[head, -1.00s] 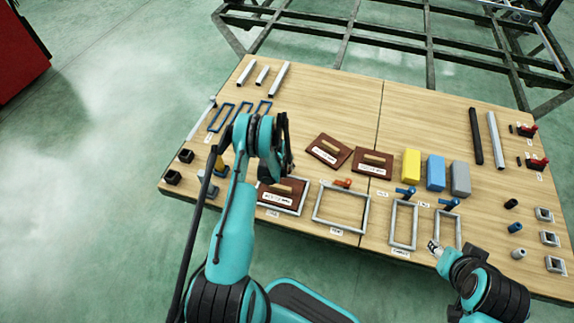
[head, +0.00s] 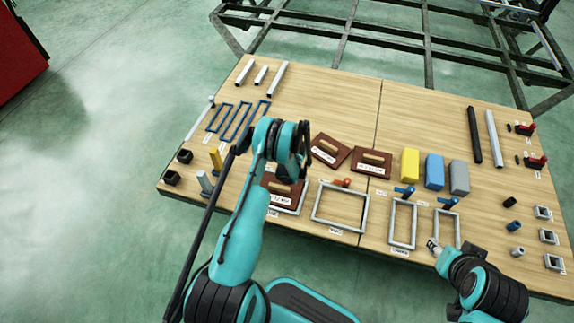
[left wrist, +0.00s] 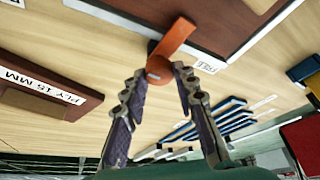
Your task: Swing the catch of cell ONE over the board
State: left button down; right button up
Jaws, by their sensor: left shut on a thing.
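Cell ONE is the leftmost grey frame (head: 295,211), with a red-brown board (head: 283,196) and its pale handle inside. My left gripper (left wrist: 163,73) is over its far edge and hides the catch in the head view. In the left wrist view the orange catch (left wrist: 175,38) has its round end between my fingertips. Its bar crosses the light frame edge and overlaps the board (left wrist: 215,18) in that picture. Whether it bears on the board I cannot tell. My right gripper (head: 433,245) is low beside the rightmost frame; its jaws are too small to read.
An empty frame with an orange catch (head: 341,182) is to the right; two narrow frames with blue catches (head: 404,191) follow. Loose boards (head: 329,150) lie behind, one also in the left wrist view (left wrist: 45,95). Blue frames (head: 236,120) lie left. The far middle table is clear.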

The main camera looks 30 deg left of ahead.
pick_arm(q)
jog(key=shift+n, duration=0.5)
jog(key=shift+g, duration=0.3)
jog(key=c, duration=1.2)
grip_release()
jog(key=v, duration=1.2)
jog(key=shift+d, duration=0.15)
